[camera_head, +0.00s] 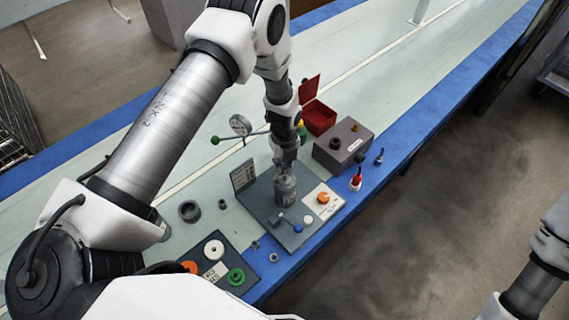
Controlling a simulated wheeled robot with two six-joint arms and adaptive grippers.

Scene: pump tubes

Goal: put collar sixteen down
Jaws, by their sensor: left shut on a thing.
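My left gripper (286,160) points down over the grey upright cylinder (287,190) on the dark base plate (262,208). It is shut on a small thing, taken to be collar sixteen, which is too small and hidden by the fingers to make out. I cannot tell whether that thing touches the cylinder. My right gripper is out of view; only part of my right arm shows at the lower right.
A dark tray (203,250) holds orange, white and green rings. Loose grey rings (189,211) lie left of the plate. A pressure gauge (240,125), an open red box (319,116) and a grey box (343,144) stand behind. A red-capped bottle (355,182) is to the right.

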